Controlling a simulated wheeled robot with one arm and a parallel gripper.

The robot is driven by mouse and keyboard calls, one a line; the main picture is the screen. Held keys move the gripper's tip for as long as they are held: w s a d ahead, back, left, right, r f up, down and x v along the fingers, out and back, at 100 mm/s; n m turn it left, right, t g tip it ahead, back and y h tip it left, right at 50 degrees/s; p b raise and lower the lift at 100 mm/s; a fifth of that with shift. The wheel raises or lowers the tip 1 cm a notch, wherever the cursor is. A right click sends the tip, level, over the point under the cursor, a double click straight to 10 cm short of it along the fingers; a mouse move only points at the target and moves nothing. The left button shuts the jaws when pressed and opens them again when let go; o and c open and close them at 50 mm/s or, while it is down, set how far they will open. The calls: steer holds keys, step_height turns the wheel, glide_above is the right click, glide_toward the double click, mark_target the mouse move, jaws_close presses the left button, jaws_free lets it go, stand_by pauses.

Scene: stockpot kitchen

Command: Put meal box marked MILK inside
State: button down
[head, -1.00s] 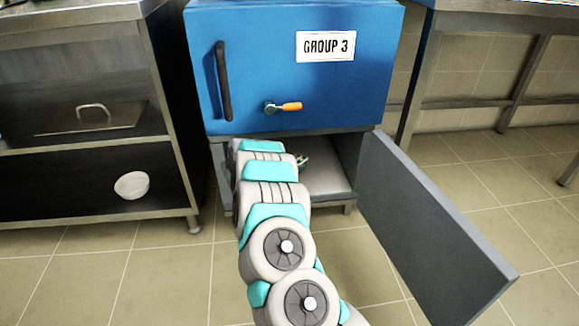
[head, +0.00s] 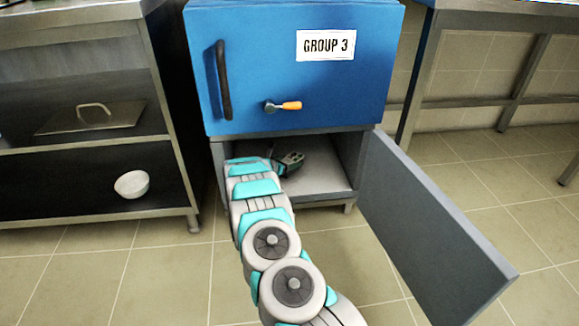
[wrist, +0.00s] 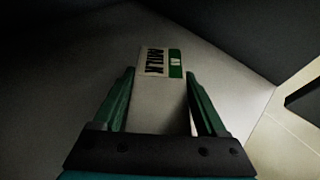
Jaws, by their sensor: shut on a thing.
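The meal box (wrist: 158,108) is pale, with a white and green label reading MILK, seen in the wrist view between the two green fingers. My gripper (wrist: 160,80) is shut on it. In the head view my gripper (head: 290,162) is inside the open lower compartment (head: 325,183) of the blue cabinet, near its left side. I cannot make out the box in the head view. In the wrist view the box is over or on a grey compartment surface (wrist: 75,85); I cannot tell whether it touches.
The grey lower door (head: 430,220) stands wide open to the right. Above is a blue shut door (head: 270,65) marked GROUP 3, with a black handle (head: 223,80) and an orange-tipped latch (head: 283,106). A steel shelf unit (head: 90,145) stands at left. The compartment's right part looks clear.

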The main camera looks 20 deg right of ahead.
steer(key=shift+f, duration=0.9)
steer(key=shift+w+f, duration=0.2)
steer(key=shift+f, duration=0.15)
jaws_free()
steer(key=v, duration=1.2)
